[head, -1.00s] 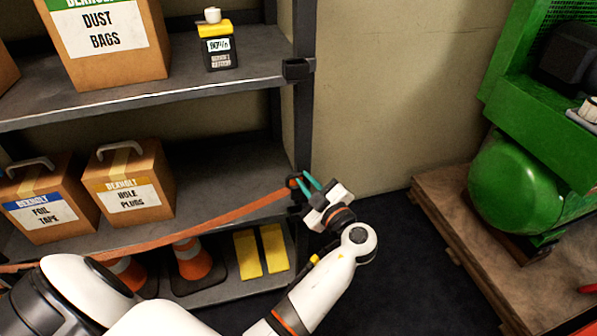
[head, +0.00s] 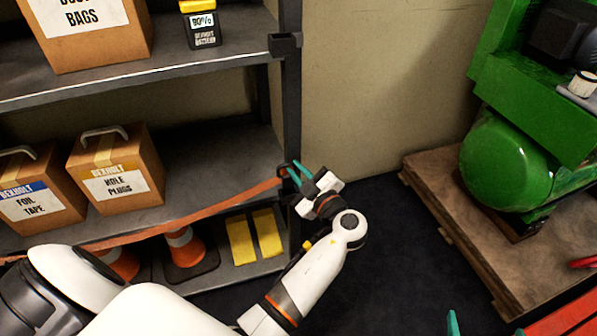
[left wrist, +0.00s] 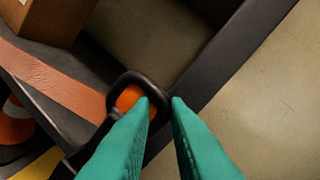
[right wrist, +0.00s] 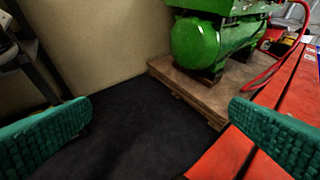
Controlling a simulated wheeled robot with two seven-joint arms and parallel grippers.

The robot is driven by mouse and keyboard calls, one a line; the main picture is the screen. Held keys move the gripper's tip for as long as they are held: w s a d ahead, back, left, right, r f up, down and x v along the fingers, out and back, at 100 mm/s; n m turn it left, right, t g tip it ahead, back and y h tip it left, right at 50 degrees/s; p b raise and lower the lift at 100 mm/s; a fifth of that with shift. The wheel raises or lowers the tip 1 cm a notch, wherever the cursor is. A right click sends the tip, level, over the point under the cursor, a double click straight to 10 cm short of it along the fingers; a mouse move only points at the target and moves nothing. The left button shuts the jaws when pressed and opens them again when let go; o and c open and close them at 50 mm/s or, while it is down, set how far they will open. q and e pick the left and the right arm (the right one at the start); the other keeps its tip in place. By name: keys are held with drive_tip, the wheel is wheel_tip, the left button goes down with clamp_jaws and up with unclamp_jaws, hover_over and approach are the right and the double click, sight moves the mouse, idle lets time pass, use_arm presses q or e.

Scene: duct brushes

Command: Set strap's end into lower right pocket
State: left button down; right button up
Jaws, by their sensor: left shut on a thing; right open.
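The orange strap (head: 190,225) runs across the front of the lower shelf to the right post. Its orange end (left wrist: 130,98) shows inside a black loop-shaped pocket (left wrist: 122,79) in the left wrist view. My left gripper (head: 291,170) is shut on the strap's end at this lower right pocket, with its teal fingertips (left wrist: 161,100) at the loop's opening. How deep the end sits is hidden by the fingers. An upper black pocket (head: 285,43) is on the same post. My right gripper (right wrist: 160,110) is open and empty; its tips show at the head view's lower edge.
Boxes marked hole plugs (head: 115,180) and foil tape (head: 35,205) stand on the lower shelf. Orange cones (head: 186,248) and yellow blocks (head: 254,237) are below. A green compressor (head: 510,165) stands on a wooden pallet (head: 440,190) to the right. Dark floor between is clear.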

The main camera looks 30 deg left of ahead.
use_arm(q)
drive_tip(key=shift+f+b, duration=0.75)
drive_tip(key=shift+b, duration=0.2)
use_arm(e)
wheel_tip(320, 180, up, 7)
drive_tip(key=w+a+t+y, duration=0.1)
drive_tip(key=w+a+t, duration=0.1)
drive_tip(key=t, duration=0.3)
drive_tip(key=shift+w, duration=0.45)
drive_tip(key=shift+r+t, duration=0.15)
drive_tip(key=shift+t, duration=0.15)
drive_tip(key=shift+r+t+y, duration=0.3)
drive_tip(key=shift+r+y, duration=0.2)
use_arm(q)
drive_tip(key=shift+b, duration=0.55)
use_arm(e)
drive_tip(key=shift+s+a+r+t+y, duration=0.1)
drive_tip(key=shift+a+r+t+y, duration=0.05)
drive_tip(key=shift+r+t, duration=0.5)
drive_tip(key=shift+a+r+t+y, duration=0.15)
drive_tip(key=shift+r+t, duration=0.3)
drive_tip(key=shift+r, duration=0.4)
drive_tip(key=shift+s+r+t+y, duration=0.3)
drive_tip(key=shift+r+t, duration=0.1)
drive_tip(key=shift+r, duration=0.15)
drive_tip(key=shift+r, duration=0.1)
